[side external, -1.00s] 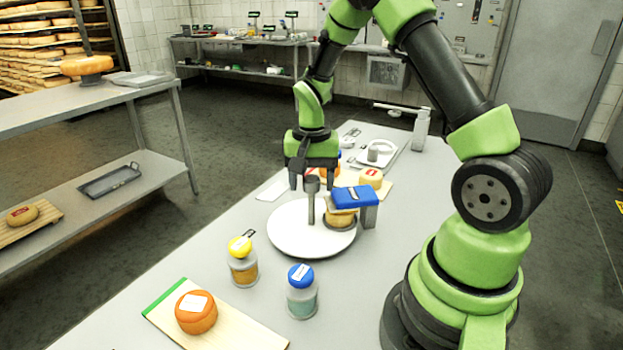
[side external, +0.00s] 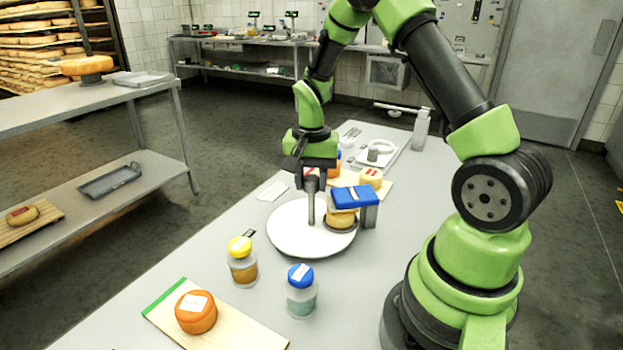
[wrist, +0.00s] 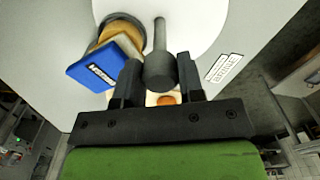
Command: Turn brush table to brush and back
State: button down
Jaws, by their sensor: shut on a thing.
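The white round brush table (side external: 285,238) lies flat on the bench, with an upright grey post (side external: 311,207) standing on it. My gripper (side external: 313,178) is over the table, its fingers shut on the top of the post. In the wrist view my gripper (wrist: 160,78) has a finger on each side of the post's thick dark knob (wrist: 159,72). An orange-tan cheese wheel (side external: 341,219) stands on the table to the right of the post, under the blue brush (side external: 354,196). The brush also shows in the wrist view (wrist: 92,70), partly covering the cheese.
A yellow-capped jar (side external: 242,268) and a blue-capped jar (side external: 301,297) stand in front of the table. An orange cheese lies on a board (side external: 240,331) at the front. Another board with cheese (side external: 371,177) is behind. A white label card (side external: 272,191) lies at the back left.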

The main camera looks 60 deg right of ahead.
jog(key=shift+m, duration=6.2)
jog(key=shift+d+m, duration=0.1)
jog(key=shift+m, duration=6.3)
jog(key=c, duration=0.7)
grip_release()
jog(key=shift+c, duration=0.2)
notch_tip(320, 180, up, 10)
